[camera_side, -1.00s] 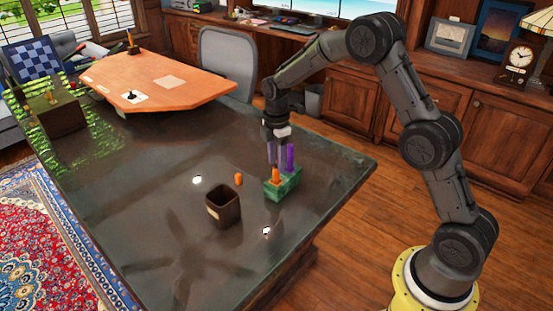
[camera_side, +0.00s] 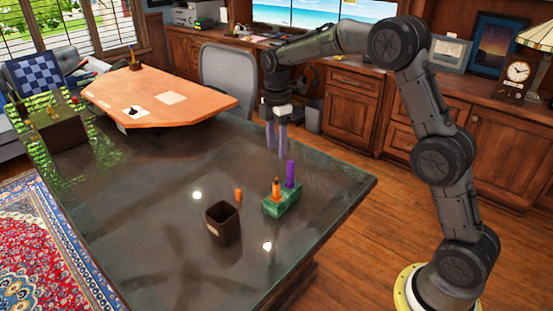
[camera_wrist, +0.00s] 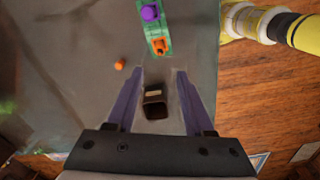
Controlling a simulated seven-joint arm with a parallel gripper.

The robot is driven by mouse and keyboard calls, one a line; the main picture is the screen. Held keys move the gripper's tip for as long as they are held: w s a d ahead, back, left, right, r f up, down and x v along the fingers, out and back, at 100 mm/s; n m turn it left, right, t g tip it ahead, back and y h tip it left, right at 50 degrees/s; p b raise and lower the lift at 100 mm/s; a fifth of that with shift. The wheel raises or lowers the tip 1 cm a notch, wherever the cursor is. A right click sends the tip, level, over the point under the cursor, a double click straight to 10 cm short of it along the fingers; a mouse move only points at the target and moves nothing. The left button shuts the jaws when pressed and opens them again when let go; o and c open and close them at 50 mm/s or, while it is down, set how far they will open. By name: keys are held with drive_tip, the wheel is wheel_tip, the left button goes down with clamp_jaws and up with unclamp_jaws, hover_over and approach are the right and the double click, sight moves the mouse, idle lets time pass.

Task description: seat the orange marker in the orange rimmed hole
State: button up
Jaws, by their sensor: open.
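The orange marker (camera_side: 276,187) stands upright in the green block (camera_side: 285,207), beside the taller purple marker (camera_side: 290,173). In the wrist view, the orange marker (camera_wrist: 159,46) is seen at the near end of the green block (camera_wrist: 151,27), with the purple marker (camera_wrist: 150,12) farther along. The hole rim under the orange marker cannot be made out clearly, nor how deep it sits. My gripper (camera_side: 277,138) is open and empty, above and behind the block in the side view. Its two purple-grey fingers spread wide in the wrist view (camera_wrist: 160,78), touching nothing.
A dark square cup (camera_side: 222,225) stands left of the block. The table's right edge is near the block.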

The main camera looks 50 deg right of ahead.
drive_tip(key=s+a+r+m+t, duration=0.2)
drive_tip(key=s+r+m, duration=0.2)
drive_tip(key=s+r, duration=0.3)
drive_tip(key=s+a+r+m+t, duration=0.1)
drive_tip(key=s+a+r+m, duration=0.2)
drive_tip(key=s, duration=0.7)
drive_tip(key=s+a+f+m+t, duration=0.1)
drive_tip(key=s+m, duration=0.6)
drive_tip(key=s, duration=0.8)
drive_tip(key=shift+f+m+t, duration=0.4)
drive_tip(key=shift+f+t, duration=0.25)
drive_tip(key=shift+t, duration=0.15)
